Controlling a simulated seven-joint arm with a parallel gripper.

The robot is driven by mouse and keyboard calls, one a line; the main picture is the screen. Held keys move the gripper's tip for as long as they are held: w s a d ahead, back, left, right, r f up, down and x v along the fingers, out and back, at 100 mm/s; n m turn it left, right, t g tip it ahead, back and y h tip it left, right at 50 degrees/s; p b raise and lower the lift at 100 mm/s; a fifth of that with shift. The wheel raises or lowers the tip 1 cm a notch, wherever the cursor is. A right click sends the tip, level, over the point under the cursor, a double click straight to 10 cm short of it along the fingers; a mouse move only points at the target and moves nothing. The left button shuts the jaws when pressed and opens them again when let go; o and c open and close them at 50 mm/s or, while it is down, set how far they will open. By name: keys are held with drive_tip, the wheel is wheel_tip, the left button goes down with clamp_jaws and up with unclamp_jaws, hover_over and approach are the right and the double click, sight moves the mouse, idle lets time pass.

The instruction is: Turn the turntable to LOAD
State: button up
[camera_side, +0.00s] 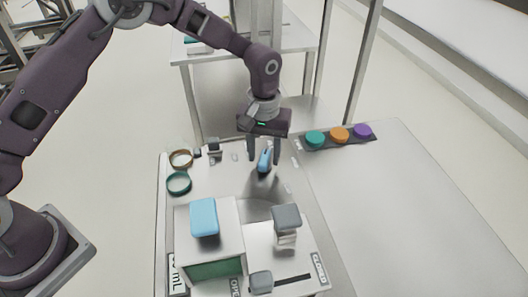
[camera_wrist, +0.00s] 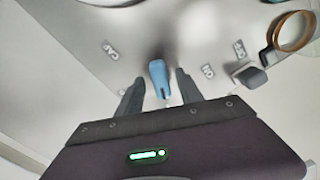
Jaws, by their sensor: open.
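The blue handle (camera_side: 264,161) stands up from the pale panel, apparently the turntable's handle; the turntable's edge is not distinct. My gripper (camera_side: 265,157) points down above it, open, with one finger on each side. In the wrist view the blue handle (camera_wrist: 158,76) shows between the tips of my open gripper (camera_wrist: 156,85), with gaps visible on both sides. Small labels lie around it: one resembling CAP (camera_wrist: 110,50) at left and two (camera_wrist: 207,70) at right, too blurred to read surely. I cannot tell which label the handle faces.
Teal, orange and purple buttons (camera_side: 339,136) lie at the back right. A teal ring (camera_side: 179,183) and a brown ring (camera_side: 181,159) sit at left. A white box with a light-blue block (camera_side: 204,217), a grey-topped block (camera_side: 286,217) and a grey slider knob (camera_side: 261,282) stand in front.

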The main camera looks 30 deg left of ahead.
drive_tip(key=shift+c, duration=0.4)
clamp_jaws()
drive_tip(key=m, duration=0.6)
drive_tip(key=shift+m, duration=0.4)
drive_tip(key=m, duration=0.6)
drive_tip(key=shift+o, duration=0.4)
unclamp_jaws()
